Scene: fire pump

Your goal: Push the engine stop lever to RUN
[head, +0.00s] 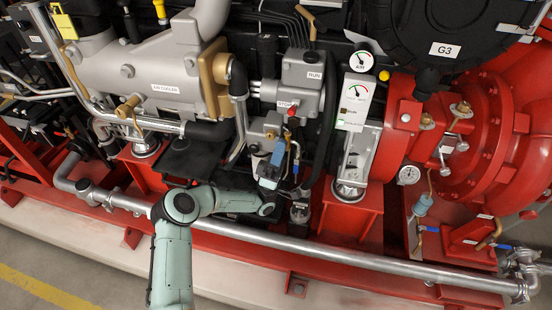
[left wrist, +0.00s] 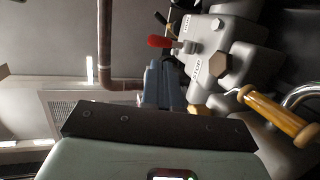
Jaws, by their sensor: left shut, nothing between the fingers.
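The engine stop lever has a red knob (head: 292,112) and sits on the grey governor housing (head: 300,92), between a STOP label (head: 287,104) and a RUN label (head: 313,76). The knob appears to lie nearer the STOP label. In the left wrist view the red knob (left wrist: 160,41) points left from the housing. My left gripper (head: 279,143) is shut and empty, just below the knob in the head view. Its blue-grey fingers (left wrist: 165,65) end close to the knob in the wrist view; I cannot tell whether they touch it. My right gripper is not in view.
A silver pipe (head: 330,254) runs along the front, below my left arm. A gauge panel (head: 355,103) stands right of the housing, and a grey manifold (head: 150,75) lies left. In the wrist view an orange-handled part (left wrist: 275,115) is right of the fingers.

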